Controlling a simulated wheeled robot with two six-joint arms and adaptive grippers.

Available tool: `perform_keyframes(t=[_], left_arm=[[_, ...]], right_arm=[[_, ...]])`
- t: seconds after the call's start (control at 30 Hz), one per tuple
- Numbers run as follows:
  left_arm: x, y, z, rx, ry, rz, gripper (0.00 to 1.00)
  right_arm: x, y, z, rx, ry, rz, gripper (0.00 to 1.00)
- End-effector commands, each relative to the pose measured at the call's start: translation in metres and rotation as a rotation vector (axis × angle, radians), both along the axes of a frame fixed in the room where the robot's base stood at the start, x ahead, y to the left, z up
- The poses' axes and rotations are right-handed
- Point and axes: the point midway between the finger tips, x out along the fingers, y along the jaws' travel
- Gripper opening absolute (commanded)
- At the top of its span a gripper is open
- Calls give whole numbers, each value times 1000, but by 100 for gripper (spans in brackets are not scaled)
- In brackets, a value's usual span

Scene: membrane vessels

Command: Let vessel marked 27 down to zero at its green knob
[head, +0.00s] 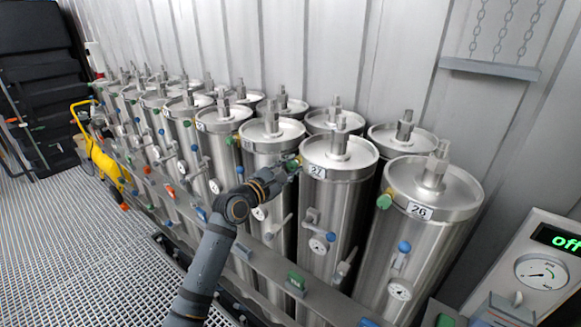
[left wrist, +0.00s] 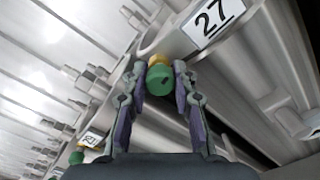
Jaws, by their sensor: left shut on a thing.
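The vessel marked 27 (head: 338,205) is an upright steel cylinder with a domed lid, second from the right in the front row. Its label (head: 318,172) also shows large at the top of the left wrist view (left wrist: 213,18). Its green knob (left wrist: 160,80), with a brass collar behind it, sits beside the label at the vessel's top rim. My left gripper (head: 288,168) is at that rim, left of the label. In the left wrist view its two fingers are shut on the green knob, one on each side. My right gripper is not seen.
The vessel marked 26 (head: 425,225) stands to the right, with a green knob (head: 384,201) and a gauge. Several more vessels line up to the left and behind. A panel (head: 540,265) at the right reads "off". A yellow cart (head: 103,160) stands far left beside open grating floor (head: 60,240).

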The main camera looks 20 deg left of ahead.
Motion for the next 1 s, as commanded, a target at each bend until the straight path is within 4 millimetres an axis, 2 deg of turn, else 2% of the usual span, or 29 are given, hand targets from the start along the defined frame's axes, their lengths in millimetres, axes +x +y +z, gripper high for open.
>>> perform_keyframes(t=[0.47,1.0], left_arm=[[0,-1,-4,414,-147,-1,0],[0,-1,-7,896,-322,-3,0]], right_arm=[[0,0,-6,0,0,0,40],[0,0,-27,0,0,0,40]])
